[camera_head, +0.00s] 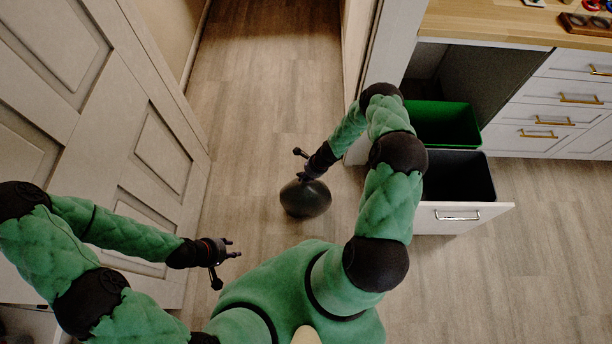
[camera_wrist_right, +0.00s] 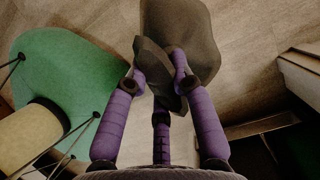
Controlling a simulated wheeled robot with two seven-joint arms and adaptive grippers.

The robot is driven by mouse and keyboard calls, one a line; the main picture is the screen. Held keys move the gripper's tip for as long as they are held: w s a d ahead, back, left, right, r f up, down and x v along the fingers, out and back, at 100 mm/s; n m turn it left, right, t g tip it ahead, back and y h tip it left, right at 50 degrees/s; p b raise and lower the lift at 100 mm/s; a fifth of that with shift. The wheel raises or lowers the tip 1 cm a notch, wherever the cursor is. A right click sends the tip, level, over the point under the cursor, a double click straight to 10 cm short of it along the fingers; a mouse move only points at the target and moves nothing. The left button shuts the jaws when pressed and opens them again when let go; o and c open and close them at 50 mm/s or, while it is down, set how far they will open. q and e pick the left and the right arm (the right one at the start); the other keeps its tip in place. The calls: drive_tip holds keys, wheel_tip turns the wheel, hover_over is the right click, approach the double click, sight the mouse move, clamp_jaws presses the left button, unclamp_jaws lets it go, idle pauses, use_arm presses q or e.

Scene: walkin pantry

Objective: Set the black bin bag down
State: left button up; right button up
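The black bin bag (camera_head: 305,198) is a dark rounded bundle below my right gripper (camera_head: 303,168) in the head view. In the right wrist view, the right gripper's purple fingers (camera_wrist_right: 160,85) close around the gathered neck of the bag (camera_wrist_right: 185,30). The bag hangs over or rests on the wooden floor; I cannot tell whether its underside touches. My left gripper (camera_head: 224,265) is empty, with its fingers spread apart, left of the bag and nearer to my body.
A pulled-out drawer (camera_head: 450,216) at the right holds a green bin (camera_head: 440,122) and a black bin (camera_head: 458,175). A white panelled door (camera_head: 130,150) stands at the left. Bare floor (camera_head: 265,90) runs between them. A wooden counter (camera_head: 500,22) tops the drawers.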

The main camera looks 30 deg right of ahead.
drive_tip(key=o, duration=0.4)
drive_tip(key=p+v, duration=0.5)
drive_tip(key=v, duration=0.7)
drive_tip(key=s+a+r+n, duration=0.3)
drive_tip(key=s+a+n, duration=0.1)
drive_tip(key=a+n, duration=0.3)
drive_tip(key=s+a+r+n+g, duration=0.1)
drive_tip(key=s+a+r+n, duration=0.2)
drive_tip(key=s+a+n, duration=0.2)
drive_tip(key=s+a+r+n+g, duration=0.1)
drive_tip(key=s+a+r+n, duration=0.2)
drive_tip(key=a+n, duration=0.7)
drive_tip(key=shift+s+r, duration=0.15)
drive_tip(key=shift+s, duration=0.35)
drive_tip(key=shift+s+r, duration=0.15)
drive_tip(key=shift+s, duration=0.4)
